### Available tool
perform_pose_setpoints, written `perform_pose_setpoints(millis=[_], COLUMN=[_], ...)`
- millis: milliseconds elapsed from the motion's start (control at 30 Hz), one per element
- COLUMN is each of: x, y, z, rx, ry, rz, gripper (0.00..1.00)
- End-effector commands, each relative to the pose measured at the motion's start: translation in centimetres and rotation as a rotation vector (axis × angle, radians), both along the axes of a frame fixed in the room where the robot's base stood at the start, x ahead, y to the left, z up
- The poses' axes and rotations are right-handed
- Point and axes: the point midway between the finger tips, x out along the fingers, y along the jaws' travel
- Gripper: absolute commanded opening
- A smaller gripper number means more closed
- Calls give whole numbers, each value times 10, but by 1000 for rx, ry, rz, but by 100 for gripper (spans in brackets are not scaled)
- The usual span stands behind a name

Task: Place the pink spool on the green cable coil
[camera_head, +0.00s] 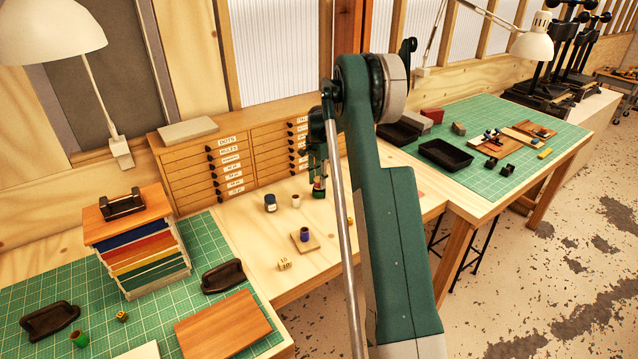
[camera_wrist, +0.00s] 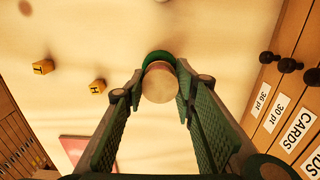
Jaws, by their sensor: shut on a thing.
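My gripper (camera_wrist: 160,85) is shut on the pink spool (camera_wrist: 160,84), whose pale round end faces the wrist camera between the fingertips. The green cable coil (camera_wrist: 157,57) shows as a green arc just beyond the spool; the spool hides the rest of it. In the head view my gripper (camera_head: 318,178) is low over the bench in front of the drawers, with a small patch of green (camera_head: 318,194) directly under it. I cannot tell whether the spool touches the coil.
A dark jar (camera_head: 270,203), a pale spool (camera_head: 296,201) and a purple spool (camera_head: 304,235) on a wooden tile stand left of my gripper. Drawer cabinets (camera_head: 215,165) stand close behind. In the wrist view, yellow letter cubes (camera_wrist: 97,86) lie left and drawer knobs (camera_wrist: 288,65) stick out right.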

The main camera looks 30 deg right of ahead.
Motion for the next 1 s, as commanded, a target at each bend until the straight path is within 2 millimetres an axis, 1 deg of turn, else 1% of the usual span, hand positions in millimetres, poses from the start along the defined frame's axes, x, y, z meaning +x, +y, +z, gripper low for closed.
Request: perform_pose_setpoints(millis=[133, 567, 600, 700, 1000], x=[0, 0, 0, 0, 0], y=[0, 0, 0, 0, 0], z=[-9, -14, -14, -13, -13], rx=[0, 0, 0, 0, 0], ry=[0, 0, 0, 0, 0], rz=[0, 0, 0, 0, 0], gripper=[16, 16, 29, 42, 43])
